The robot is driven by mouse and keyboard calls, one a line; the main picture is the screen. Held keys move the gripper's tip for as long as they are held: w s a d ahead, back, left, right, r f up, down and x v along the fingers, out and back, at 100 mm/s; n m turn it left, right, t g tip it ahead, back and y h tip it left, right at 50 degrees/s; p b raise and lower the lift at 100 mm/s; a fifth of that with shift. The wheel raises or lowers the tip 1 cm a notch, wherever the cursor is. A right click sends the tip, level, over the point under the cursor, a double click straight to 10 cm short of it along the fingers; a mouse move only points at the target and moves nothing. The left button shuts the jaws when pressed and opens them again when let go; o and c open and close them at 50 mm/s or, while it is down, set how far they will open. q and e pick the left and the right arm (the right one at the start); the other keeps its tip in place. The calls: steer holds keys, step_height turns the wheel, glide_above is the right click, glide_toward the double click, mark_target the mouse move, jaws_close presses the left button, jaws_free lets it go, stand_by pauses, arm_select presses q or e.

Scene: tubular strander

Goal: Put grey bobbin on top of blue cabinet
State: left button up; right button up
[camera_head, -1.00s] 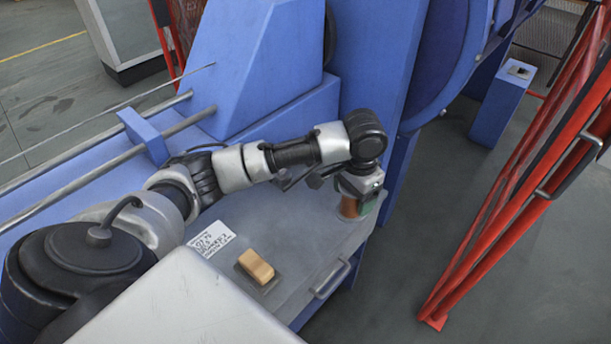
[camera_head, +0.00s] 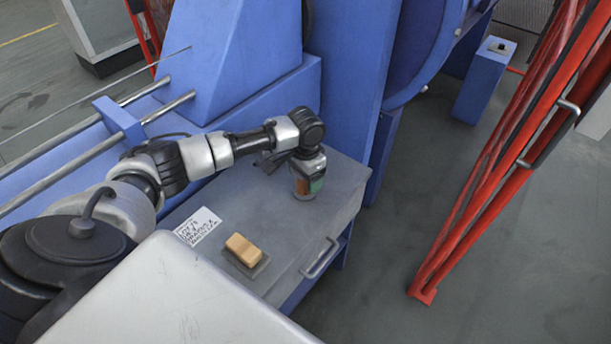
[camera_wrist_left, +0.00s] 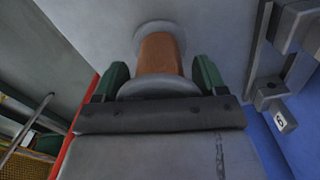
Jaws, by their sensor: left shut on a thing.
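The bobbin (camera_head: 302,187) has grey flanges and a copper-brown winding. My left gripper (camera_head: 309,183) is shut on it, pointing down over the right part of the grey worktop. In the left wrist view the bobbin (camera_wrist_left: 160,55) sits between the green fingers of my left gripper (camera_wrist_left: 161,76), with its far flange toward a grey surface. I cannot tell whether it touches that surface. The blue cabinet (camera_head: 341,243) under the grey top (camera_head: 285,235) has a drawer with a handle. My right gripper is not in view.
A tan block (camera_head: 243,250) on a dark pad and a white printed label (camera_head: 198,226) lie on the worktop. Blue machine housing (camera_head: 348,80) rises behind. A blue post (camera_head: 484,85) and a red frame (camera_head: 490,180) stand on the right, with open floor between.

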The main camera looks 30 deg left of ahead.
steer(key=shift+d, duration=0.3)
arm_select(q)
steer(key=o, duration=1.1)
steer(key=shift+f, duration=0.1)
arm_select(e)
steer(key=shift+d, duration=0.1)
arm_select(q)
step_height(320, 180, up, 12)
steer(key=shift+r+p, duration=0.2)
steer(key=shift+p, duration=0.2)
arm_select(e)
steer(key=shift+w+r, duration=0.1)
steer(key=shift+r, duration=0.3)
arm_select(q)
steer(key=shift+d+f, duration=0.1)
